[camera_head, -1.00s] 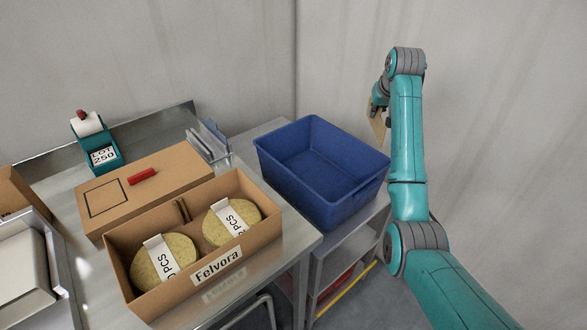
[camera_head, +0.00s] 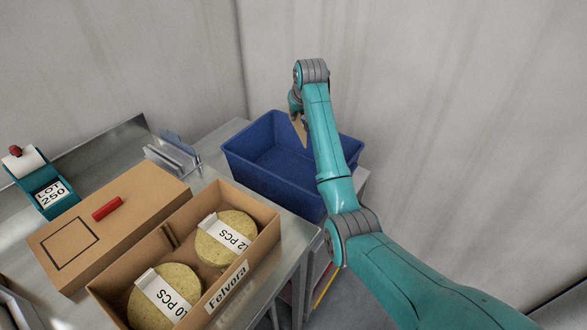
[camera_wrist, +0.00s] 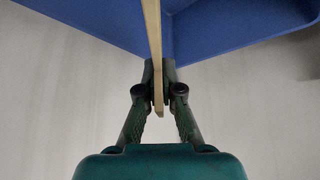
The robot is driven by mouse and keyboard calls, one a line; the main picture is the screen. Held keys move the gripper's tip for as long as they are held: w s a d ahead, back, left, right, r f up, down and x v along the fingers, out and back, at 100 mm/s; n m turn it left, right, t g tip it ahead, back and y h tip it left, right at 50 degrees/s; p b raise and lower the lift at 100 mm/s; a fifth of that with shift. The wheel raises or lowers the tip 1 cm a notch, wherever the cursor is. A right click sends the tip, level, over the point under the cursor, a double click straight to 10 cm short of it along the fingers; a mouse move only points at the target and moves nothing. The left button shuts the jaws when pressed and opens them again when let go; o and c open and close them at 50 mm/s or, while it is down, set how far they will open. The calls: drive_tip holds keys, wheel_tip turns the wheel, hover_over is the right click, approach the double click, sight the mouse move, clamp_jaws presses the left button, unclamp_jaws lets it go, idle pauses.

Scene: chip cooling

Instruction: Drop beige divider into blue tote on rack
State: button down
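The beige divider (camera_head: 299,129) is a thin flat piece hanging from my gripper (camera_head: 295,104), at the blue tote's far right side in the head view. In the wrist view the divider (camera_wrist: 153,50) is seen edge-on, clamped between the fingers of my gripper (camera_wrist: 158,95). The blue tote (camera_head: 240,165) stands on a metal rack; my arm hides its right part. The tote's wall (camera_wrist: 225,30) fills the top of the wrist view, beyond the fingertips. I cannot tell how far the divider is above the tote.
Left of the tote, a metal table holds an open Felvora carton (camera_head: 200,300) with two round yellowish stacks. A closed carton (camera_head: 110,220) with a red marker (camera_head: 106,208), a teal label dispenser (camera_head: 42,185) and a metal holder (camera_head: 172,155) are also there. Grey walls stand behind.

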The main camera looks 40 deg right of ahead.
sight(296, 122)
drive_tip(key=shift+d+f, duration=0.1)
drive_tip(key=shift+f, duration=1.4)
drive_tip(key=c, duration=1.2)
unclamp_jaws()
drive_tip(key=shift+c, duration=0.2)
drive_tip(key=v, duration=1.2)
